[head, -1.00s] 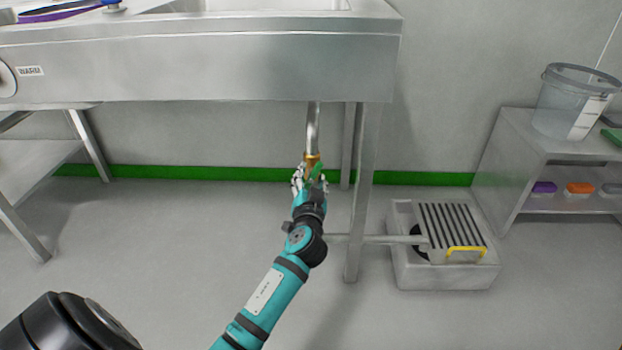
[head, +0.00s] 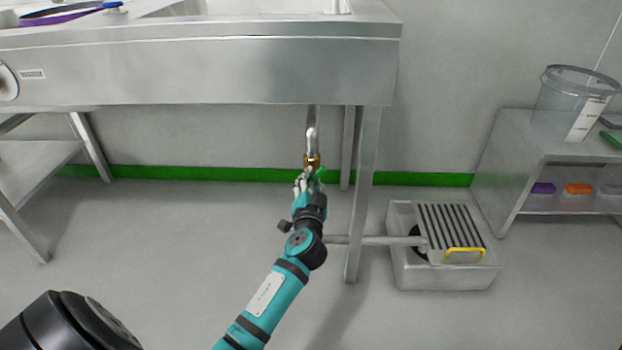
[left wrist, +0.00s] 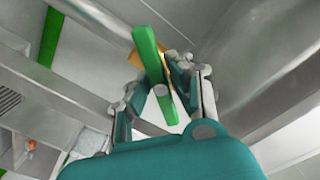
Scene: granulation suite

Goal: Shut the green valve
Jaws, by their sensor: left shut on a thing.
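The green valve handle (head: 320,175) is a flat green lever on a brass fitting (head: 312,160), below a steel pipe (head: 312,125) under the sink. My left gripper (head: 307,182) is at the handle, just below the brass fitting. In the left wrist view the green handle (left wrist: 147,50) passes between the fingers of my left gripper (left wrist: 160,82), which is shut on it. The fingers partly hide the handle and the valve body in the head view. My right gripper is in neither view.
The steel sink bench (head: 200,70) hangs over the valve, with a leg (head: 364,200) close right of my left arm. A drain box (head: 440,275) with a slatted grate stands on the floor. A shelf unit (head: 500,150) bears a clear bucket (head: 572,105). Floor to the left is clear.

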